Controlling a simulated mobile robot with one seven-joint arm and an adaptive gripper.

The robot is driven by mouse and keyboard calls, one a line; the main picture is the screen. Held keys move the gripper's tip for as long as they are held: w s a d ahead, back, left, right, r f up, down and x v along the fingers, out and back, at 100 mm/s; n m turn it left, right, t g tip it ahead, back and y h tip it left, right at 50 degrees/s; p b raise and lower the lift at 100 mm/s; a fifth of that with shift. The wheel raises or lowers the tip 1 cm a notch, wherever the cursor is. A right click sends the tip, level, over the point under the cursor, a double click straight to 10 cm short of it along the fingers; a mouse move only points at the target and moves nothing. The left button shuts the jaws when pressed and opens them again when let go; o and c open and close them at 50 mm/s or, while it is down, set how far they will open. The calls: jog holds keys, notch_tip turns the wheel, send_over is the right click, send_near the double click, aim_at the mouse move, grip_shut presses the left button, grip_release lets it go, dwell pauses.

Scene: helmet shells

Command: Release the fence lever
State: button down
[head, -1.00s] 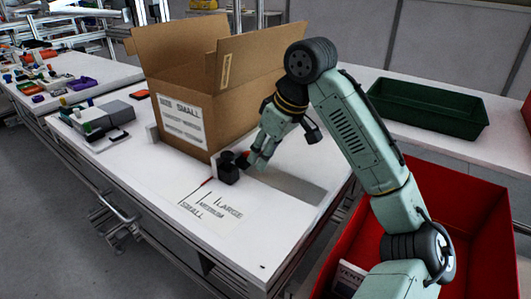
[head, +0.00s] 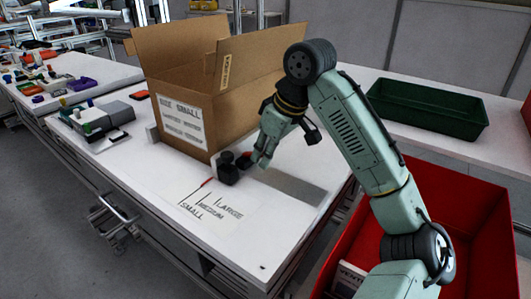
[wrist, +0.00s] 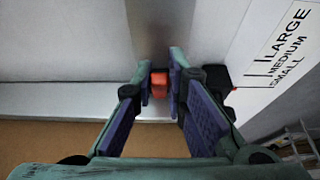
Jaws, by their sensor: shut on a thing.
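The fence is a small black block (head: 227,168) on the white table, at the near corner of the cardboard box. Its lever has a red tip (head: 244,159) on the block's right side. In the wrist view the red lever tip (wrist: 159,84) sits between my fingertips, with part of the black block (wrist: 216,84) behind the right finger. My gripper (head: 259,160) reaches down to the lever from the right. In the wrist view my gripper (wrist: 160,75) is shut on the lever, its fingers on either side of the red part.
The open cardboard box (head: 190,95) marked SMALL stands just behind the fence. Printed SMALL, MEDIUM and LARGE marks (head: 212,207) lie in front. A grey strip (head: 285,186) runs right of the fence. A red bin (head: 470,215) stands below my arm; a green tray (head: 430,108) is behind.

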jog(key=p, duration=0.2)
jog(key=r+h+p, duration=0.1)
jog(key=p, duration=0.1)
jog(key=shift+w+a+r+g, duration=0.1)
jog(key=shift+a+r+g, duration=0.05)
jog(key=shift+r+g, duration=0.2)
jog(key=g+h+p, duration=0.1)
jog(key=p, duration=0.3)
jog(key=h+p, duration=0.1)
jog(key=p, duration=0.3)
jog(key=shift+w+a+r+g+p, duration=0.3)
jog(key=shift+a+r+g+p, duration=0.05)
jog(key=shift+r, duration=0.05)
jog(key=shift+f+h+p, duration=0.15)
jog(key=shift+h+p, duration=0.15)
jog(key=shift+p, duration=0.3)
jog(key=shift+f, duration=0.15)
jog(key=c, duration=1.6)
grip_release()
